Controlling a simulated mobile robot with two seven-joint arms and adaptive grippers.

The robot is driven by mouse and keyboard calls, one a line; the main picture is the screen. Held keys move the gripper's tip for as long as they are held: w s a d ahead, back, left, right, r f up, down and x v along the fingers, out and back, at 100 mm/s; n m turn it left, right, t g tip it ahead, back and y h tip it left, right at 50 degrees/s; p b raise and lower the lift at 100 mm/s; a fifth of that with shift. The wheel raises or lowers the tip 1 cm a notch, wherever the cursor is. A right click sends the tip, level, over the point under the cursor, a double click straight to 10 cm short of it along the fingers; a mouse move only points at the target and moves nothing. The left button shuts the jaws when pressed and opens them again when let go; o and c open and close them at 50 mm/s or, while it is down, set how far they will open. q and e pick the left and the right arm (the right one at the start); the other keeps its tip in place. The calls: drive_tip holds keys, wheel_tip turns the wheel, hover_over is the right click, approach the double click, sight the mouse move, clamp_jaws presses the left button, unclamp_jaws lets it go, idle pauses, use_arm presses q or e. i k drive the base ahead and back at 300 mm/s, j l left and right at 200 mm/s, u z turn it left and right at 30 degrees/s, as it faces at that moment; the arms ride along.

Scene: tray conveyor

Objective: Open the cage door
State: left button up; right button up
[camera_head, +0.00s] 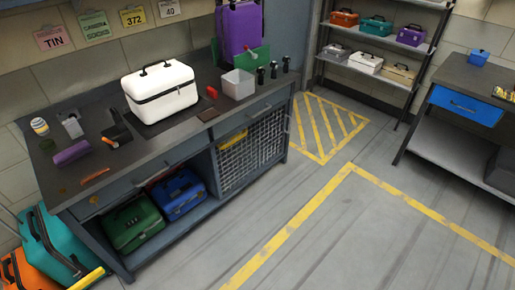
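The cage door (252,155) is a grey wire-mesh panel low on the front of the workbench (205,132), under its right half. It stands across the right bay and looks closed. A yellow piece (232,137) shows at its upper left; I cannot tell whether it is on the mesh or behind it. What is behind the mesh is hard to make out. No latch or handle is clear. Neither of my grippers is in view.
A green case (132,222) and a blue case (180,194) sit in the open left bay. Teal (58,250) and orange cases stand at the bench's left end. A white case (160,92) is on top. The floor before the mesh is clear, with yellow lines.

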sight(211, 148)
drive_tip(key=i+l, duration=0.45)
drive_tip(key=i+l+u, duration=0.1)
drive_tip(key=i+l, duration=0.35)
drive_tip(key=i+l+u, duration=0.1)
drive_tip(key=i+l, duration=0.75)
drive_tip(key=l, duration=0.25)
drive_tip(key=i+l+u, duration=0.1)
drive_tip(key=i+l, duration=0.75)
drive_tip(key=l, duration=0.3)
drive_tip(key=j+u, duration=0.05)
